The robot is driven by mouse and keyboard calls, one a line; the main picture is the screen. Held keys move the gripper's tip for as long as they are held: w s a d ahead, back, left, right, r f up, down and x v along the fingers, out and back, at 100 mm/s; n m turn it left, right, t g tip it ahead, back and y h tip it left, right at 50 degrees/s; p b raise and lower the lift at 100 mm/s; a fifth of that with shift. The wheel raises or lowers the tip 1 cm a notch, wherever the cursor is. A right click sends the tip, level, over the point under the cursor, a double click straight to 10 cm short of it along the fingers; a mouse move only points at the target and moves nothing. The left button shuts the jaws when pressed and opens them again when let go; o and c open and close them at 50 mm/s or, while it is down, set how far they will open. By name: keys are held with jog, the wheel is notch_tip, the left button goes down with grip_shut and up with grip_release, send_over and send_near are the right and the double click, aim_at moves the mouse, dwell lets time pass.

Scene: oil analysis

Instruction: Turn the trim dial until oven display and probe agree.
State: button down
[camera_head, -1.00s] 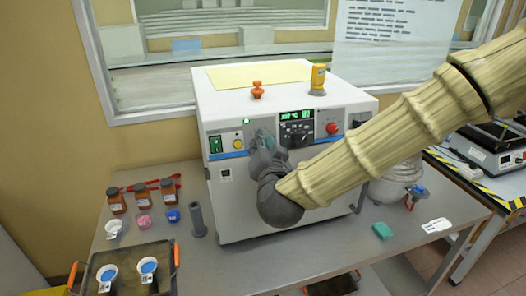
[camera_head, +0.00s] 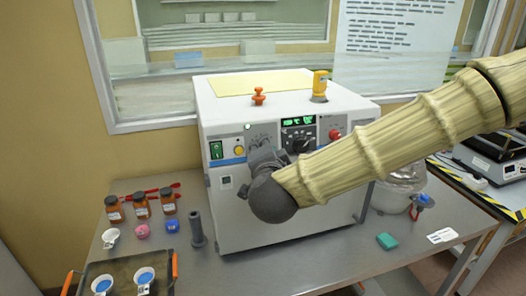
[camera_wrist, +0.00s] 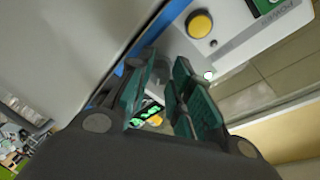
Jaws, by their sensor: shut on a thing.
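The oven (camera_head: 285,195) is a white box on the bench. Its front panel carries a green-lit display (camera_head: 297,122) with digits too small to read surely. The panel area with the trim dial is left of the display; only some dial markings (camera_head: 260,141) show above my gripper. My gripper (camera_head: 266,154) is at this spot, shut on the dial, which its fingers hide. In the wrist view my gripper (camera_wrist: 162,95) shows two green-padded fingers, with lit green digits (camera_wrist: 148,112) between them.
An orange knob-like piece (camera_head: 258,96) is on the oven top. A yellow button (camera_head: 239,150), a green power switch (camera_head: 216,150) and a red button (camera_head: 334,134) flank the panel. Brown bottles (camera_head: 140,204), cups and a tray (camera_head: 128,268) stand left; a glass vessel (camera_head: 395,195) stands right.

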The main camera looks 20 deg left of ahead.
dwell(0.3)
jog(key=c, duration=1.3)
grip_release()
jog(key=v, duration=1.2)
